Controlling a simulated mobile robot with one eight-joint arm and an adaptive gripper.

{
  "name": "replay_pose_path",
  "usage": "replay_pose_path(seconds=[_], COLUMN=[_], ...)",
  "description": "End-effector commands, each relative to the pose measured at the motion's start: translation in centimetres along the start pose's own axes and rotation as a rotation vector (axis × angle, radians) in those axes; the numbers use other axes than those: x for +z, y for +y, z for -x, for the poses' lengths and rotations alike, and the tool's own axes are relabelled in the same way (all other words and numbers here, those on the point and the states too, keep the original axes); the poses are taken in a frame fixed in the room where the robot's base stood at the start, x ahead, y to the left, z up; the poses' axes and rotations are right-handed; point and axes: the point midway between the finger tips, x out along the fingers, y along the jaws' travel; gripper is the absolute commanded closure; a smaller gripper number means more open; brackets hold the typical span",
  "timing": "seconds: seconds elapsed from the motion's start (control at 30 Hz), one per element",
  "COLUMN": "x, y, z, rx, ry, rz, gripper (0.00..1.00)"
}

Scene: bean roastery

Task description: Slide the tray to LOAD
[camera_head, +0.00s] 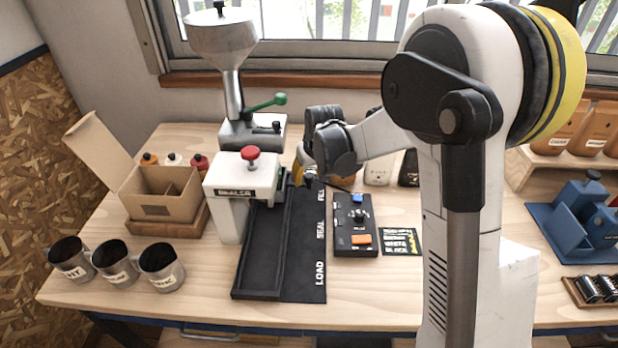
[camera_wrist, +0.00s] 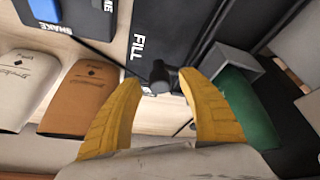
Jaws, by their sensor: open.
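A black slide track (camera_head: 262,250) runs from LOAD at the near end, past SEAL, to FILL at the far end. The near part of the track is bare. My gripper (camera_head: 303,180) is low at the FILL end and hides much of it in the head view. In the wrist view, my gripper (camera_wrist: 160,78) is open, its yellow fingers on either side of a small dark knob (camera_wrist: 162,74) beside the FILL lettering. A grey-walled holder (camera_wrist: 232,62) with a green pouch (camera_wrist: 248,108) is beside the right finger. I cannot tell whether these belong to the tray.
The sealer (camera_head: 240,190) with its red knob stands left of the track, with a grinder (camera_head: 250,130) behind. A button box (camera_head: 354,222) is close on the right. Several metal cups (camera_head: 162,266) and a carton (camera_head: 160,195) stand left. The table's front is clear.

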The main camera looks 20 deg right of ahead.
Motion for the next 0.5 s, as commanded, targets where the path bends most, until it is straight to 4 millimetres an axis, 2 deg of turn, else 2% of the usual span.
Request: replay_pose_path(seconds=[0.17, 0.3, 0.33, 0.5], x=[-0.02, -0.02, -0.02, -0.03], y=[0.00, 0.00, 0.00, 0.00], z=[0.05, 0.06, 0.06, 0.06], rx=[0.000, 0.000, 0.000, 0.000], ry=[0.000, 0.000, 0.000, 0.000], rz=[0.000, 0.000, 0.000, 0.000], gripper=[0.54, 0.97, 1.00, 1.00])
